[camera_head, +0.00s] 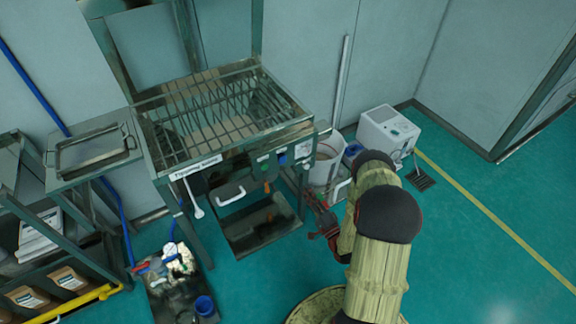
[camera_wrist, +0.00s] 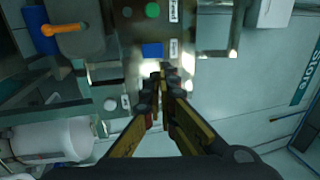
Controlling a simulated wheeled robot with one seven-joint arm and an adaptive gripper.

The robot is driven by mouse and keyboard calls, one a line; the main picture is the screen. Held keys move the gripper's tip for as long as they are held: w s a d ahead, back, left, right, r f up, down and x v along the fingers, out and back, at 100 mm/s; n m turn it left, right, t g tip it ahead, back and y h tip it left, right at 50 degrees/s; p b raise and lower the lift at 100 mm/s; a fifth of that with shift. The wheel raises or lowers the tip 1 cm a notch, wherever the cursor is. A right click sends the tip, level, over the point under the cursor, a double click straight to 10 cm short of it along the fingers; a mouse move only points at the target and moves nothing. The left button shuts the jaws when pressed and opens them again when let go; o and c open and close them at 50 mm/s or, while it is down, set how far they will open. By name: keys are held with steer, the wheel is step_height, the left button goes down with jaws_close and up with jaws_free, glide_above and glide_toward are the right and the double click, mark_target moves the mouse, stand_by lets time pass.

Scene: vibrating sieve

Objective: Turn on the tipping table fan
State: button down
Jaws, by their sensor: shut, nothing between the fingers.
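The tipping table (camera_head: 222,150) is a metal frame with a slatted top and a sign on its front edge. The blue button also shows in the head view (camera_head: 282,160). My gripper (camera_wrist: 163,72) is shut and empty, its tips just below the blue button in the wrist view; contact cannot be judged.
An orange lever (camera_wrist: 64,30) sits left of the buttons in the wrist view. A white bucket (camera_head: 325,165) and a white machine (camera_head: 388,132) stand right of the table. A side table with a tray (camera_head: 92,150) is at left.

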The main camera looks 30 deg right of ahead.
mark_target(284, 159)
steer(key=b+x, duration=0.2)
steer(key=x, duration=1.2)
steer(key=shift+b, duration=0.3)
steer(key=w+r+g+p, duration=0.1)
steer(key=p, duration=0.1)
steer(key=shift+r+p, duration=0.2)
steer(key=shift+p, duration=0.1)
steer(key=shift+f, duration=0.45)
steer(key=shift+s, duration=0.1)
